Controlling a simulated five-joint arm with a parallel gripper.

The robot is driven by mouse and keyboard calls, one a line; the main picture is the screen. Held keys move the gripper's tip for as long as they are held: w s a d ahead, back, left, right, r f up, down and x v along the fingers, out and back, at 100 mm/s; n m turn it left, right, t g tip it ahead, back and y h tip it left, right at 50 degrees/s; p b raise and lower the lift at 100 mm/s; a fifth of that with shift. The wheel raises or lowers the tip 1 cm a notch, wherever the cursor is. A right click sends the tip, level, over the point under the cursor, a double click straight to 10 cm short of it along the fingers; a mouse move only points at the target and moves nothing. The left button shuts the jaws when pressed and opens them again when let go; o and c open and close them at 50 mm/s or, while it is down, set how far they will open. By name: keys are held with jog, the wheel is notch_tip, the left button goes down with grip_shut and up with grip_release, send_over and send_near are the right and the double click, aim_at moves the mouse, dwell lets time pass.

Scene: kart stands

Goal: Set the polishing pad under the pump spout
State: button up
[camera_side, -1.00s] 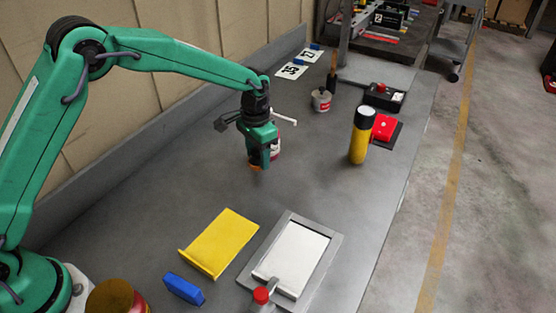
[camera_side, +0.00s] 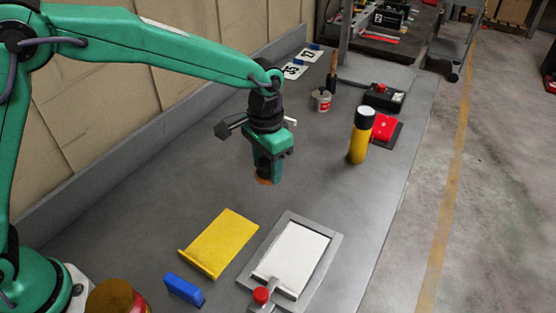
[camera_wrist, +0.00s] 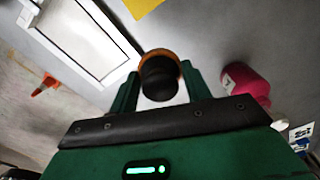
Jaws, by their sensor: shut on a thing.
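The polishing pad (camera_side: 263,181) is an orange disc with a black knob. My gripper (camera_side: 268,170) is shut on it and holds it over the bare grey bench, apparently a little above the surface. In the wrist view the pad's orange rim (camera_wrist: 160,53) shows beyond the black knob, between the green fingers of my gripper (camera_wrist: 160,82). The pump bottle (camera_wrist: 246,84) is pinkish red with a white label and stands to the right in the wrist view. In the side view my gripper hides nearly all of it.
A yellow plate (camera_side: 219,243), a blue block (camera_side: 184,289) and a grey-framed white tray (camera_side: 334,256) with a red-knobbed clamp (camera_side: 262,295) lie nearer. A yellow bottle (camera_side: 359,143) stands right beside a red item (camera_side: 384,127). A small can (camera_side: 320,100) stands behind.

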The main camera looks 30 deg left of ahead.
dwell(0.5)
jog(key=shift+a+r, duration=0.2)
jog(key=shift+a, duration=0.4)
jog(key=s+a+r+n, duration=0.2)
jog(key=a+r, duration=0.1)
jog(key=a, duration=0.7)
jog(key=s+a+r+n, duration=0.2)
jog(key=a+r, duration=0.2)
jog(key=a, duration=0.7)
jog(key=shift+s+n, duration=0.2)
jog(key=shift+n, duration=0.1)
jog(key=w+d+f+m, duration=0.1)
jog(key=d+f, duration=0.1)
jog(key=d, duration=0.5)
jog(key=w+d+f+m, duration=0.2)
jog(key=d, duration=0.5)
jog(key=w+d+f+m, duration=0.1)
jog(key=d+f, duration=0.2)
jog(key=d, duration=0.5)
jog(key=shift+w+d+f+m, duration=0.1)
jog(key=shift+w+m, duration=0.05)
jog(key=shift+m, duration=0.15)
